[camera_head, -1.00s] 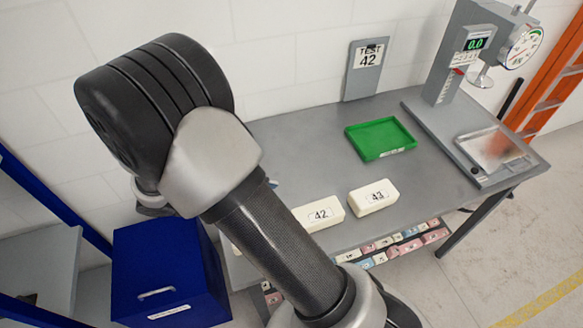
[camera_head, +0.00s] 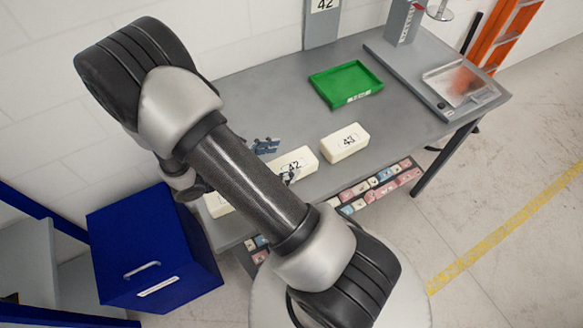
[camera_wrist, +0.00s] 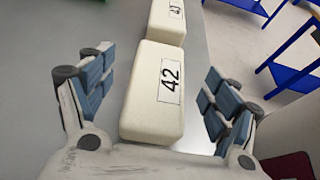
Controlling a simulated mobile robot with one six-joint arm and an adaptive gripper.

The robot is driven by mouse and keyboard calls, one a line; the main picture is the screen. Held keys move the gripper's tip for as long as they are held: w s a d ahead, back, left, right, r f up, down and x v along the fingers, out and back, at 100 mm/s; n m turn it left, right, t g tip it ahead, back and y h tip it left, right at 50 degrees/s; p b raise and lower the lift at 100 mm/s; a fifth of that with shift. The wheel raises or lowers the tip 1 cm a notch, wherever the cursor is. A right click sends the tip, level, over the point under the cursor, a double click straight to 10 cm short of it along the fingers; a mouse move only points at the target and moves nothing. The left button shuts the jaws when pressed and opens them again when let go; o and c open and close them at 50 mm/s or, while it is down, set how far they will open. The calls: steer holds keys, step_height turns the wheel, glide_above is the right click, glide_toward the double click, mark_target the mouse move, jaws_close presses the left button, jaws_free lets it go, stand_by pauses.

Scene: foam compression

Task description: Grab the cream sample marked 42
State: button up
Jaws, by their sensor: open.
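The cream sample marked 42 (camera_head: 297,163) lies on the grey table near its front edge. In the wrist view the sample marked 42 (camera_wrist: 152,95) sits between the two spread fingers of my gripper (camera_wrist: 150,95), with a gap on each side. My gripper is open and holds nothing. In the head view my gripper (camera_head: 276,160) shows in part beside the sample, with my arm hiding the rest. The cream sample marked 43 (camera_head: 345,142) lies just to the right, and its end (camera_wrist: 168,20) shows beyond sample 42 in the wrist view.
Another cream block (camera_head: 218,204) is partly hidden behind my arm. A green tray (camera_head: 322,92) stands farther back. The test stand's metal plate (camera_head: 462,84) is at the right. Small coloured samples (camera_head: 382,180) line a shelf under the front edge. A blue cabinet (camera_head: 150,240) stands at left.

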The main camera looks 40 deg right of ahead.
mark_target(300, 158)
steer(key=shift+b+x, duration=0.8)
steer(key=shift+x, duration=1.95)
steer(key=shift+s+a+f, duration=0.1)
steer(key=shift+s+f, duration=0.05)
steer(key=shift+c, duration=0.2)
steer(key=c, duration=0.8)
